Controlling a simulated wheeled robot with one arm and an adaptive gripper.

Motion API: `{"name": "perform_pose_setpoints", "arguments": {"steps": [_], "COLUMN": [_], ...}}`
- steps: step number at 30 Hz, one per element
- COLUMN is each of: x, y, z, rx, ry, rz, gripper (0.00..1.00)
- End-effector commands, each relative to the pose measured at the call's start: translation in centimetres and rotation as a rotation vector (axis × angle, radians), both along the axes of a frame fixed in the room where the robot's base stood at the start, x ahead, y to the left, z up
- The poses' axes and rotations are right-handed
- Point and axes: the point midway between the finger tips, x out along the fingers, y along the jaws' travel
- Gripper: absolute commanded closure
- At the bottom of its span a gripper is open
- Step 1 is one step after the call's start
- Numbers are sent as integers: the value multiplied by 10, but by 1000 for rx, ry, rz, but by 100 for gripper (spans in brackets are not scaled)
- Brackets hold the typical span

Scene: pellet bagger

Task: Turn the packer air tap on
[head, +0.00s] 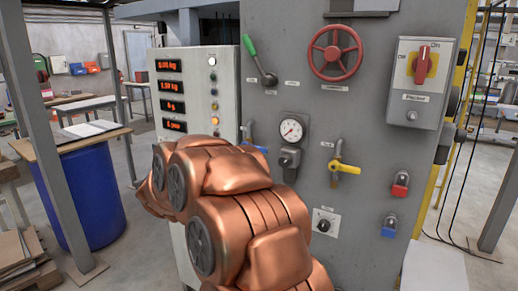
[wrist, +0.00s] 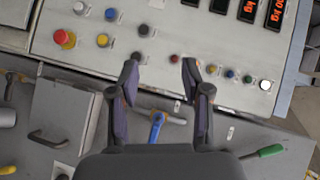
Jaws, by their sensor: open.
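A tap with a blue lever (wrist: 156,127) is on the grey panel, between the two fingers in the wrist view and lower in the picture than their tips. In the head view its blue handle (head: 261,149) shows just above my copper arm, which hides part of it. A second tap with a yellow lever (head: 346,167) is farther right; its lever points right. The small tap labels cannot be read, so which is the packer air tap is unclear. My gripper (wrist: 160,82) is open and empty, apart from the blue lever. In the head view it is hidden behind my arm.
The control box (head: 196,85) with red displays and buttons stands left of the panel. A green-handled lever (head: 256,58), a red handwheel (head: 335,52), a gauge (head: 291,129) and a red rotary switch (head: 424,65) sit around the taps. A grey handle (wrist: 48,139) sticks out nearby.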

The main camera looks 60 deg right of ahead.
Motion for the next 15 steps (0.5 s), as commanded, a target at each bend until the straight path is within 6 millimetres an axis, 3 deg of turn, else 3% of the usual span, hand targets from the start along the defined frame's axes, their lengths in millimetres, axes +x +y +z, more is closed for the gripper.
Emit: {"name": "perform_pose_setpoints", "arguments": {"steps": [1,3,6,10,15], "x": [-12,-34,-70,-109,-137], "y": [-28,-64,-105,-138,-155], "z": [1,4,9,9,11], "rx": [-2,-12,-38,-73,-104], "ry": [-39,-100,-177,-241,-281], "rz": [-98,-237,-416,-587,-697], "gripper": [52,52,52,52,52]}}
